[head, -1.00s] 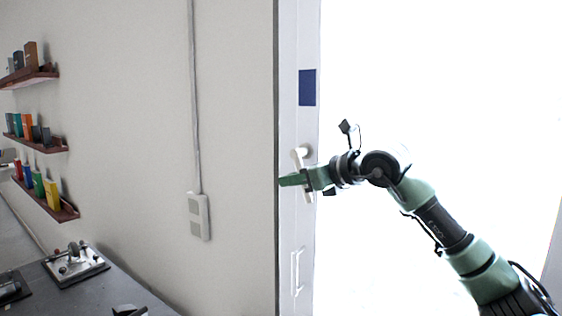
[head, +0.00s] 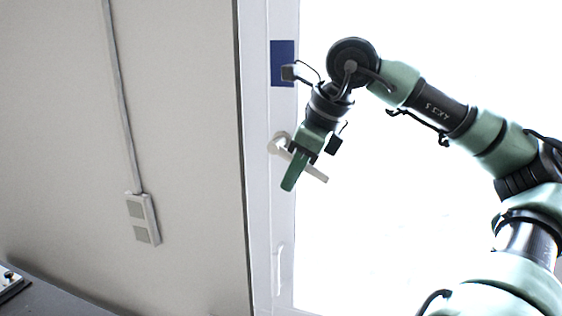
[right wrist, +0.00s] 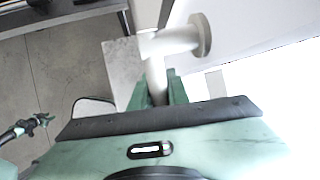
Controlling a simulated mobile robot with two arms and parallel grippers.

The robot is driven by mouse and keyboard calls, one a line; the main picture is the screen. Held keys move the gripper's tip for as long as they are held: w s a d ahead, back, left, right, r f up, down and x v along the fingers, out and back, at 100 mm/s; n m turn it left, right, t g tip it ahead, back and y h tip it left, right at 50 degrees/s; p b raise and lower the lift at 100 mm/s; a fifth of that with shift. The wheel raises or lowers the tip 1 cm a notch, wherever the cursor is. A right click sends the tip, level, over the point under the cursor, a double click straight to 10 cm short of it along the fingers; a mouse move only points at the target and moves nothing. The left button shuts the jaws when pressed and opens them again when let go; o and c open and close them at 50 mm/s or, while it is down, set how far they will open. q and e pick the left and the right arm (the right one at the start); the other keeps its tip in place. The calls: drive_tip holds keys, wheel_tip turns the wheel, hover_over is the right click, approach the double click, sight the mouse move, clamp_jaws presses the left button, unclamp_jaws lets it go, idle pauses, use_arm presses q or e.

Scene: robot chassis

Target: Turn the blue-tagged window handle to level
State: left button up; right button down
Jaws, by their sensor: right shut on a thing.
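The blue tag (head: 283,62) is a dark blue rectangle on the white window frame. Below it is the white window handle (head: 318,176), with its pivot at the upper left and its lever slanting down to the right, short of level. My right gripper (head: 297,165) is shut on the lever, its green fingers across it. In the right wrist view the handle (right wrist: 172,42) shows its round base and stem, with the lever running between my fingers (right wrist: 158,88).
A second white handle (head: 279,270) hangs vertically lower on the same frame. A wall socket box (head: 142,219) with a cable is on the wall at left. A dark worktop (head: 50,295) lies at the lower left. The bright window pane fills the right.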

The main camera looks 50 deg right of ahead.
drive_tip(key=g, duration=0.1)
drive_tip(key=r+g+h+p, duration=0.1)
drive_tip(key=s+g+p, duration=0.1)
drive_tip(key=shift+s+d+r+g+h, duration=0.1)
drive_tip(key=shift+d+r+g+h, duration=0.2)
drive_tip(key=shift+g, duration=0.1)
use_arm(q)
drive_tip(key=r, duration=0.1)
drive_tip(key=w+r, duration=0.1)
drive_tip(key=shift+w+a+r, duration=0.1)
drive_tip(key=shift+r, duration=0.2)
use_arm(e)
drive_tip(key=shift+s+r+g, duration=0.1)
drive_tip(key=shift+r+g, duration=0.1)
drive_tip(key=shift+g, duration=0.2)
use_arm(q)
drive_tip(key=shift+s, duration=0.3)
use_arm(e)
drive_tip(key=shift+r+n, duration=0.1)
drive_tip(key=shift+n, duration=0.2)
drive_tip(key=c, duration=1.5)
unclamp_jaws()
drive_tip(key=shift+c, duration=0.2)
drive_tip(key=shift+o, duration=0.9)
drive_tip(key=shift+s, duration=0.15)
